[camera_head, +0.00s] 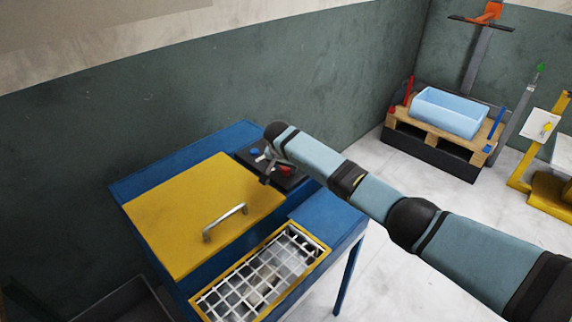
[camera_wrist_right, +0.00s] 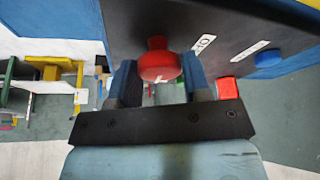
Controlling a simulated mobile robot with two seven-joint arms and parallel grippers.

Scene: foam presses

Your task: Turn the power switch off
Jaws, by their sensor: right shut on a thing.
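A black control panel (camera_wrist_right: 165,20) carries a round red knob (camera_wrist_right: 158,62), a smaller red block (camera_wrist_right: 228,88) and a round blue button (camera_wrist_right: 268,57) in the right wrist view. My right gripper (camera_wrist_right: 160,82) has its two fingers on either side of the red knob and is shut on it. In the head view, my right gripper (camera_head: 268,172) is over the panel (camera_head: 290,183), beside a red part (camera_head: 286,170); the wrist hides some of the panel. A blue button (camera_head: 254,152) shows there too. I cannot tell which control is the power switch. My left gripper is out of view.
The panel is on a blue machine (camera_head: 150,183) with a yellow lid (camera_head: 190,205), a metal handle (camera_head: 225,222) and a wire grid tray (camera_head: 250,285). A pallet (camera_head: 455,140) with a light blue bin (camera_head: 448,112) stands at the back right. The floor between is clear.

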